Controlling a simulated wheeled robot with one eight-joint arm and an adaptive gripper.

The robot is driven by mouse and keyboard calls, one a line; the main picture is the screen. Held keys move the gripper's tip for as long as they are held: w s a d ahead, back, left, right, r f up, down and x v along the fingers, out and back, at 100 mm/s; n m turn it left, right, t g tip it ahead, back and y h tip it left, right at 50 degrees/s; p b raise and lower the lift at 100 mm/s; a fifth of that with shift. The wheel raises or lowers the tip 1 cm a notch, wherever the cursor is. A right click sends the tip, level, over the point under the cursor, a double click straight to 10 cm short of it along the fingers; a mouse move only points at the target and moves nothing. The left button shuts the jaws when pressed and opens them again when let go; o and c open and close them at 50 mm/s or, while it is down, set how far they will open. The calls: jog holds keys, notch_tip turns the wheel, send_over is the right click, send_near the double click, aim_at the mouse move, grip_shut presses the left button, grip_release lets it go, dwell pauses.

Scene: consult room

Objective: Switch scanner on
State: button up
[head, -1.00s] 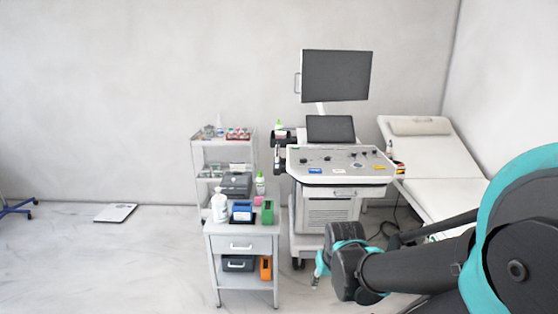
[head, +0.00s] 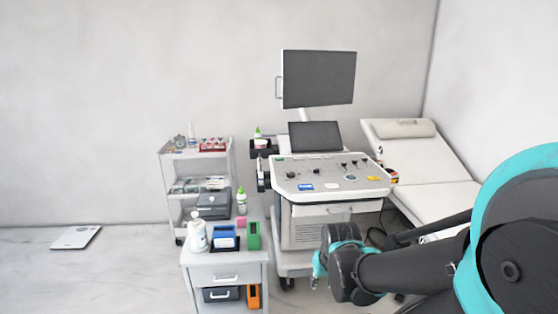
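The ultrasound scanner (head: 302,228) stands against the back wall in the head view, right of the middle. Its upper monitor (head: 319,79) and the smaller screen (head: 315,136) below it are both dark. The control panel (head: 331,179) is light grey with several dark knobs, a blue label and a yellow label. A small green mark (head: 279,159) shows at the panel's upper left corner; I cannot tell what it is. My arm comes in from the right, in front of the scanner's lower right. My gripper's fingers cannot be made out, so its state is unclear.
A small side table (head: 222,257) with bottles and boxes stands at the front left of the scanner. A shelf cart (head: 198,153) is behind it. An examination couch (head: 432,163) is at the right. A floor scale (head: 76,237) lies far left; floor there is clear.

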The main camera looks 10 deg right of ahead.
grip_shut()
dwell(1.1)
